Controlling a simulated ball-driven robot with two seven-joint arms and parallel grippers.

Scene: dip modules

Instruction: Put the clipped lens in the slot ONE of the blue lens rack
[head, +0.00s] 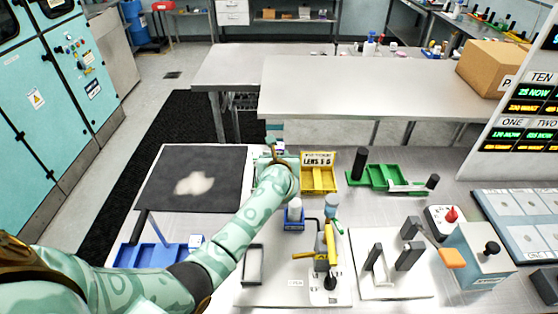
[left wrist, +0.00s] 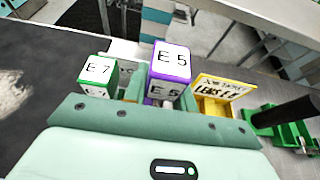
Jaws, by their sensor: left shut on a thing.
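My left gripper (head: 275,152) is shut at the table's far edge, just left of the yellow tray; the arm hides most of what it holds, so I cannot make out the clipped lens. In the left wrist view a white block marked E 7 with green edges (left wrist: 97,72) and one marked E 5 with purple edges (left wrist: 170,60) show just beyond the gripper's teal body. A blue rack-like tray (head: 125,256) with a blue post lies at the left front, partly hidden by my arm. I cannot read its slot marks. My right gripper is not in view.
A yellow tray (head: 319,189) with a LENS sign and a green tray (head: 381,177) stand at the back. A small blue holder (head: 293,225), a yellow-handled fixture (head: 327,250) and a white plate with grey posts (head: 388,287) stand nearer. A dark mat (head: 222,165) lies left.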

